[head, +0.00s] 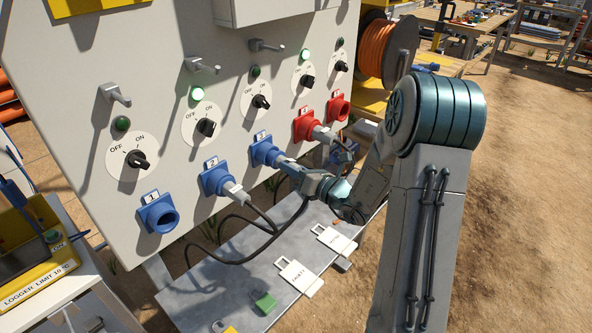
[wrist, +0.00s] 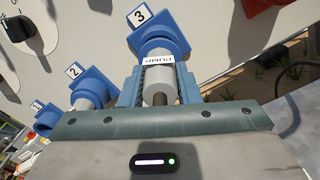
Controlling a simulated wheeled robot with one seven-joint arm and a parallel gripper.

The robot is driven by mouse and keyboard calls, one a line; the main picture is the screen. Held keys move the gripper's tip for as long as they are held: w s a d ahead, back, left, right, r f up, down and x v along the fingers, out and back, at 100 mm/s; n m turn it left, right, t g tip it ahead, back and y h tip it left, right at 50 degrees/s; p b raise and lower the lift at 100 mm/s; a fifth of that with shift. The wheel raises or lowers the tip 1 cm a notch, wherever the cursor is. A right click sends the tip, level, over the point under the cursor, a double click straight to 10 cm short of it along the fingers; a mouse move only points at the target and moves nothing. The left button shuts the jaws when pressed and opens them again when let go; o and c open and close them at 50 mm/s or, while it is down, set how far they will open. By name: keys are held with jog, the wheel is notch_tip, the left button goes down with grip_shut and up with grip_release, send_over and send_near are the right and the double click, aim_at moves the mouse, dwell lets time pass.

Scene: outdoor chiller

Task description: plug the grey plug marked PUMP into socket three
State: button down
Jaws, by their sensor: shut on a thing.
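The grey plug (wrist: 158,82) with its white PUMP label sits between the two blue fingers of my gripper (wrist: 158,88), which is shut on it. Its front end meets the mouth of the blue socket three (wrist: 158,42); I cannot tell how deep it is in. Plug and socket look roughly in line. In the head view, my gripper (head: 286,164) is right at socket three (head: 265,151) and hides most of the plug.
Socket one (head: 157,215) is empty. Socket two (head: 216,180) holds a grey plug with a black cable, close left of my gripper. A red socket (head: 306,126) on the right also holds a plug. A grey shelf (head: 235,262) with tags lies below. Rotary switches (head: 262,101) sit above the sockets.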

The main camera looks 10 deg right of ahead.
jog(key=shift+w+a, duration=0.15)
dwell(0.5)
jog(key=shift+w+a, duration=0.35)
jog(key=shift+w, duration=0.2)
jog(key=c, duration=0.5)
grip_release()
jog(key=v, duration=0.7)
